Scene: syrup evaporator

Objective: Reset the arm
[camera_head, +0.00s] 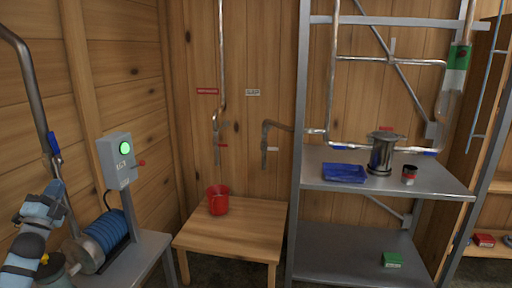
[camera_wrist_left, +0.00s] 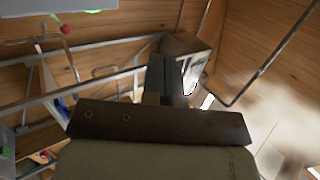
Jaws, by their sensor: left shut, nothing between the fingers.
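My left arm comes in at the lower left of the head view, beside the pump stand. Its gripper (camera_head: 57,185) points up in front of a grey pipe with a blue handle. In the left wrist view the fingers (camera_wrist_left: 165,78) are shut together with nothing between them. Whether they touch anything is hard to tell. My right gripper is not in view.
The metal shelf (camera_head: 445,188) holds a steel pot (camera_head: 382,155) and blue tray (camera_head: 344,173).

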